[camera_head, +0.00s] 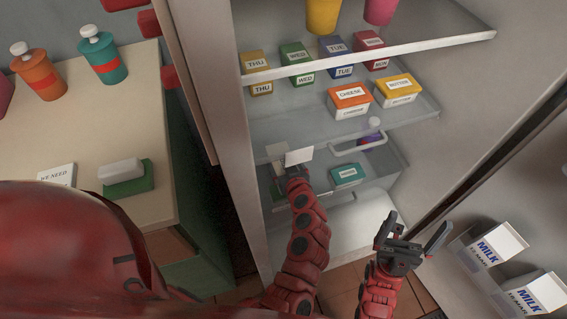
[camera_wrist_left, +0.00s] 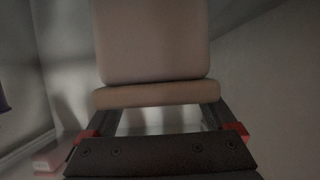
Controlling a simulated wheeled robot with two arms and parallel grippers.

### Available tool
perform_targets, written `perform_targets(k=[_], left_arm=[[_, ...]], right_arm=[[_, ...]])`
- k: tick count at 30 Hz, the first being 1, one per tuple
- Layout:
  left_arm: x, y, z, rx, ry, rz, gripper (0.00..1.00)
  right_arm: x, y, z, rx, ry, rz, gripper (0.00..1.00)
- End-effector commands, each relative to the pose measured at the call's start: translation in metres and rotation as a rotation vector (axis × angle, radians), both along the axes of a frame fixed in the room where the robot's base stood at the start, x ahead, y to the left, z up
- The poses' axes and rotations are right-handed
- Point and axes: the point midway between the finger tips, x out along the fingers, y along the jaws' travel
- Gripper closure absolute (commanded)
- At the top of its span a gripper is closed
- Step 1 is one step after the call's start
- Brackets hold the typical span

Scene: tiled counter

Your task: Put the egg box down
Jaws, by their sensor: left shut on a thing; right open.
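The pale egg box (camera_head: 299,156) is held at the front of a lower fridge shelf in the head view, partly hidden by my left gripper (camera_head: 292,174). In the left wrist view the egg box (camera_wrist_left: 152,45) fills the top middle, with its brownish edge between the fingers of my left gripper (camera_wrist_left: 160,117), which is shut on it. I cannot tell whether it touches the shelf. My right gripper (camera_head: 412,238) is open and empty in front of the fridge, near the open door.
A teal box (camera_head: 347,175) and a purple bottle (camera_head: 371,138) stand right of the egg box. The cheese box (camera_head: 349,99) and butter box (camera_head: 397,90) sit on the shelf above. Milk cartons (camera_head: 497,246) are in the door. A counter (camera_head: 140,75) is at left.

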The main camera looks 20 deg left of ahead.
Motion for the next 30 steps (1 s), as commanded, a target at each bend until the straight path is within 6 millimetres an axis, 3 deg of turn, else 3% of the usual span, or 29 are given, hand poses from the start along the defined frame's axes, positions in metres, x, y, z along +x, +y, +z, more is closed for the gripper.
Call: perform_targets(k=[10,11,12,22,30], left_arm=[[0.001,0.000,-0.002,0.002,-0.004,-0.001,1.00],[0.000,0.000,-0.001,0.000,-0.002,-0.001,0.05],[0.000,0.000,-0.001,0.000,-0.002,-0.001,0.00],[-0.001,-0.001,0.003,-0.001,-0.002,-0.001,0.00],[-0.034,-0.025,0.018,0.000,-0.002,-0.008,0.00]], right_arm=[[0.000,0.000,-0.004,0.000,0.000,0.000,0.00],[0.000,0.000,-0.003,0.000,0.000,0.000,0.00],[0.000,0.000,-0.002,0.000,0.000,0.000,0.00],[0.000,0.000,0.002,0.000,0.000,0.000,0.00],[0.000,0.000,0.004,0.000,0.000,0.000,0.00]])
